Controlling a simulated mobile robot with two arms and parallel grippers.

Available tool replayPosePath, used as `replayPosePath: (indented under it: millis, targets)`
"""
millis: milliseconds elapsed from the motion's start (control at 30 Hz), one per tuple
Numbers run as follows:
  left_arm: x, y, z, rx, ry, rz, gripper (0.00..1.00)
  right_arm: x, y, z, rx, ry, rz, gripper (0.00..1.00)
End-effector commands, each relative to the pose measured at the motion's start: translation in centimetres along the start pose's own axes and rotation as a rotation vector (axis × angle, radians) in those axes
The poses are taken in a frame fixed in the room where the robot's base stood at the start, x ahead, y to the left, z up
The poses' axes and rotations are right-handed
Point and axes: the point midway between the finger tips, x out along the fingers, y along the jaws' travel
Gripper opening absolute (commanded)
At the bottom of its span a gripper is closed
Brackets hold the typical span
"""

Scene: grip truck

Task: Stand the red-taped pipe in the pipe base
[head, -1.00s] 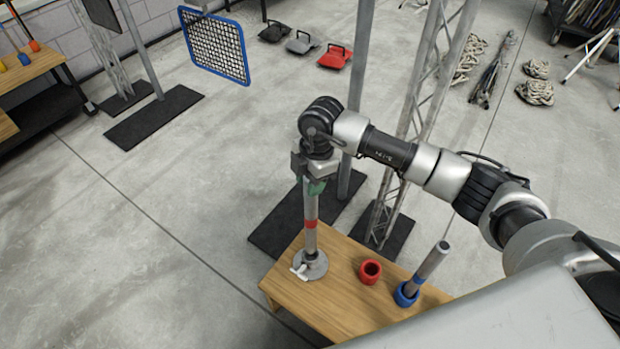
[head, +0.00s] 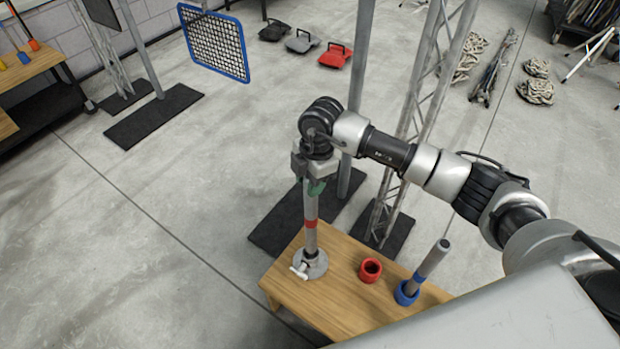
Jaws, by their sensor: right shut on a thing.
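The red-taped pipe (head: 310,205) is a grey tube with a red band low on it. It stands about upright over the pipe base (head: 316,265), a round grey disc with a small white T-handle at its front left. The pipe's lower end meets the middle of the base; I cannot tell how deep it sits in the socket. My right gripper (head: 314,184) is shut on the upper end of the pipe, pointing down from above. My left gripper is not in view.
The base is near the left end of a wooden table (head: 340,309). A red ring-shaped holder (head: 370,270) is empty to its right. A blue holder (head: 405,293) has a leaning blue-taped pipe (head: 432,260) in it. A truss tower (head: 402,165) and grey post stand behind.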

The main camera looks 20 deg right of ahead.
Motion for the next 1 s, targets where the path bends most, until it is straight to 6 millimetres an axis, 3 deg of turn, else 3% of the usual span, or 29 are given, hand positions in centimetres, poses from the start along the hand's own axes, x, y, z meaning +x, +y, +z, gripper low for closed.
replayPosePath:
  millis: [1000]
  targets:
    - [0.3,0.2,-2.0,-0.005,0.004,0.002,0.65,2.2,0.0,0.3,0.003,0.005,0.001,0.03]
